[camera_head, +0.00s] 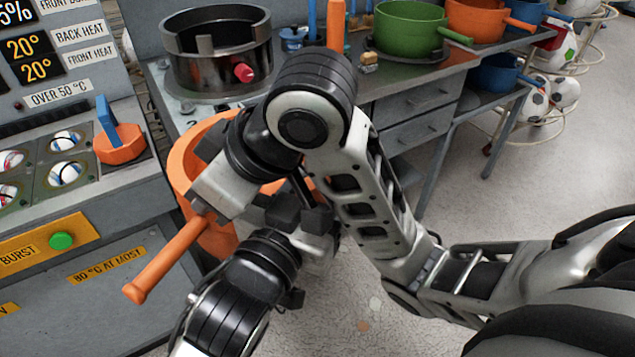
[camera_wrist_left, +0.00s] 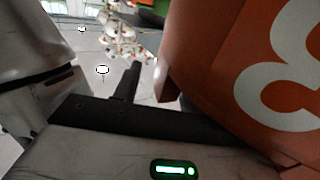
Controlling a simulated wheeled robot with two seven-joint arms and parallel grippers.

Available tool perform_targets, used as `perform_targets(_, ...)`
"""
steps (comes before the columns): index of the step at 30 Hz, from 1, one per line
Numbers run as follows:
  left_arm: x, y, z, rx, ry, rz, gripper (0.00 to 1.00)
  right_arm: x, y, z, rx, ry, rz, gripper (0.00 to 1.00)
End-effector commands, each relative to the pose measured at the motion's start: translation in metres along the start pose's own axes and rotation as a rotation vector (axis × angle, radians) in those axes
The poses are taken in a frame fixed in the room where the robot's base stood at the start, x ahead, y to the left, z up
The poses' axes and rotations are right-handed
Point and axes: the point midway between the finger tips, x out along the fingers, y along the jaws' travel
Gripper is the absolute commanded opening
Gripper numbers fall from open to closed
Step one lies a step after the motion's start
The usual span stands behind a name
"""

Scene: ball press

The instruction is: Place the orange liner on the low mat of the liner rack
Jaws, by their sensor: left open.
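A large orange liner (camera_head: 183,160) with a long orange handle (camera_head: 165,262) is in the middle left of the head view, in front of the bench. My right gripper (camera_head: 208,180) is at the root of the handle and appears shut on it; its fingertips are partly hidden. My left gripper (camera_head: 302,213) is open beside the liner's near right side. In the left wrist view the liner's orange wall (camera_wrist_left: 215,75), with a white figure 8, stands close past one finger (camera_wrist_left: 127,80). Contact there cannot be told. I cannot tell which surface is the low mat.
A dark metal press ring (camera_head: 225,55) stands on the bench. A green pot (camera_head: 408,28), another orange pot (camera_head: 475,20) and a lower blue pot (camera_head: 493,77) are at the upper right. A control panel with a green button (camera_head: 61,241) borders the left.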

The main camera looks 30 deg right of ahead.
Motion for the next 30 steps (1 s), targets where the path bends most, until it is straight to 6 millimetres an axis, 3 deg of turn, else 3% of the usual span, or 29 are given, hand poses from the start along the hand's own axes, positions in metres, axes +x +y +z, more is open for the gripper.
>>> perform_targets(8, 0.0013, 0.0, 0.0, 0.0, 0.0, 0.0, 0.42, -0.0011, -0.0001, -0.0015, -0.002, 0.006, 0.001, 0.0)
perform_targets(12, 0.0012, 0.0001, -0.0001, -0.001, 0.0, 0.0, 0.03, -0.001, -0.0001, -0.0016, -0.002, 0.007, 0.001, 0.0)
perform_targets(13, 0.0011, 0.0004, -0.0001, -0.001, 0.0, 0.001, 0.0, -0.001, -0.0001, -0.0017, -0.003, 0.007, 0.001, 0.0)
perform_targets(16, 0.0011, 0.0017, -0.0002, -0.002, 0.001, 0.004, 0.0, -0.001, -0.0003, -0.0021, -0.004, 0.009, 0.0, 0.0)
perform_targets(17, 0.001, 0.0022, -0.0033, 0.003, 0.009, 0.005, 0.0, -0.0011, -0.0003, -0.0022, -0.004, 0.009, 0.0, 0.23)
perform_targets(19, 0.001, 0.0023, -0.0033, 0.002, 0.009, 0.005, 0.0, -0.001, -0.0004, -0.002, -0.004, 0.007, 0.0, 0.4)
perform_targets(30, 0.001, 0.0003, -0.0032, 0.004, 0.008, 0.001, 0.0, -0.0029, 0.0005, -0.0034, -0.004, 0.005, 0.002, 0.4)
